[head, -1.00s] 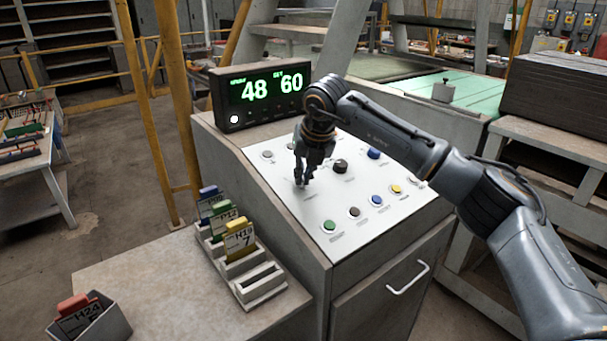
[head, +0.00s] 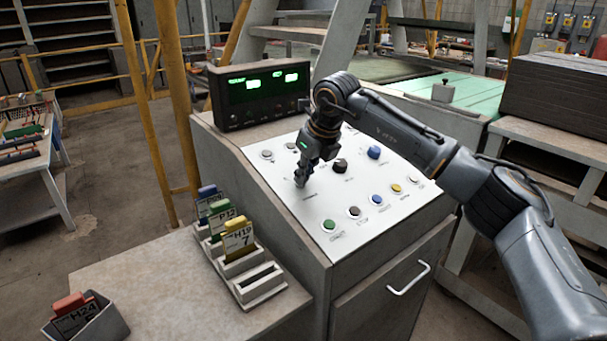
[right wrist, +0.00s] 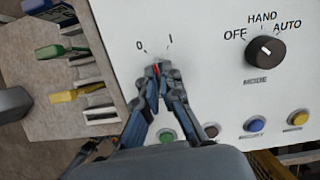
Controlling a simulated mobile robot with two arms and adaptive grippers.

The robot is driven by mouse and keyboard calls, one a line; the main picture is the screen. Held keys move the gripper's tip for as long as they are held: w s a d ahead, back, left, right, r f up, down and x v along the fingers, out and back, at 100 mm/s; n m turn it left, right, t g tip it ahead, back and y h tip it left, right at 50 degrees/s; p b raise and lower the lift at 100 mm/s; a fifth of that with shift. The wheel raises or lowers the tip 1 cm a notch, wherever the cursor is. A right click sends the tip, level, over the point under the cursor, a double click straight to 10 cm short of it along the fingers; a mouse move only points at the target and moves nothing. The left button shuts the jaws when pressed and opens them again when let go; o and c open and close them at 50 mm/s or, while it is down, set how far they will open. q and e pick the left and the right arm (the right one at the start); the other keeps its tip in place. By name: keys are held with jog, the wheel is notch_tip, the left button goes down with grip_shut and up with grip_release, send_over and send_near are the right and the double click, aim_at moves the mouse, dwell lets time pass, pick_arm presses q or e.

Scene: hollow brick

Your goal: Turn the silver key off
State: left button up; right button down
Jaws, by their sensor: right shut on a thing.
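My right gripper (head: 301,182) is at the left part of the sloped white control panel (head: 335,198). In the right wrist view its fingertips (right wrist: 158,72) are shut together at the key switch, just below the marks "0" and "I". The fingers hide nearly all of the silver key, so I cannot tell its exact angle. A thin red mark shows between the fingertips. My left gripper is not in view.
The black mode knob (right wrist: 264,50) is right of the gripper. Green (head: 329,225), blue (head: 376,200) and yellow (head: 397,188) buttons lie along the panel's lower edge. The display box (head: 262,95) shows only short bright bars. A tag rack (head: 262,288) stands to the left.

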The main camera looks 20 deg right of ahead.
jog(key=n, duration=0.5)
jog(key=shift+w+r+y+p, duration=0.1)
jog(key=shift+y+p, duration=0.2)
jog(key=shift+p, duration=0.1)
jog(key=c, duration=1.5)
grip_release()
jog(key=v, duration=1.2)
jog(key=shift+w+d, duration=0.1)
jog(key=shift+w, duration=0.15)
